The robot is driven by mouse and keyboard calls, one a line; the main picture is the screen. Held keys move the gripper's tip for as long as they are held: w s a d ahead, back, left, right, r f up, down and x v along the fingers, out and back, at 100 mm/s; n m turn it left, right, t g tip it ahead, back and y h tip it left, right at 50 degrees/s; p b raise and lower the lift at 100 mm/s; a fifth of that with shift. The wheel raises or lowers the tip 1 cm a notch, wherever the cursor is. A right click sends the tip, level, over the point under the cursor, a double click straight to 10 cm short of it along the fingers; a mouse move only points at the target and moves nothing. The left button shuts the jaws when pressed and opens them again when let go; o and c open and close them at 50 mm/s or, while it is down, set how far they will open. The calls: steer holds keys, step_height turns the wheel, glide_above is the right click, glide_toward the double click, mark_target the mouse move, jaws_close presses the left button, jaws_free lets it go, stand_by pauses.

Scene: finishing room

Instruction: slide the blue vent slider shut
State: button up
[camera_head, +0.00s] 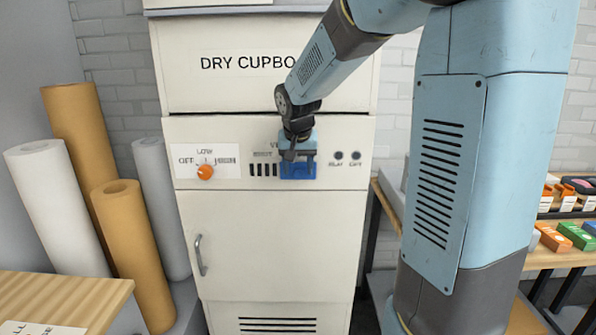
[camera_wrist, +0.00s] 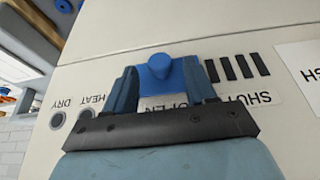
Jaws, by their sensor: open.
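The blue vent slider (camera_head: 298,171) sits on the front panel of the dry cupboard (camera_head: 262,232), to the right of several dark vent slots. My gripper (camera_head: 297,152) is in front of the slider and partly hides it. In the wrist view the slider's round knob (camera_wrist: 160,66) shows between the two spread fingers of my gripper (camera_wrist: 168,84). The fingers are open, one on each side of the knob, with gaps visible. The wrist view is turned over: the SHUT and OPEN labels read upside down, and the uncovered slots (camera_wrist: 238,66) lie right of the slider.
An orange knob (camera_head: 205,172) is on the panel at left, and two dark indicators (camera_head: 347,156) are at right. Rolls (camera_head: 128,240) stand left of the cupboard. A shelf (camera_head: 560,258) with small boxes is at far right. A wooden table (camera_head: 60,296) is at lower left.

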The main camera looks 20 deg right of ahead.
steer(key=shift+x, duration=0.95)
steer(key=shift+c, duration=0.5)
jaws_close()
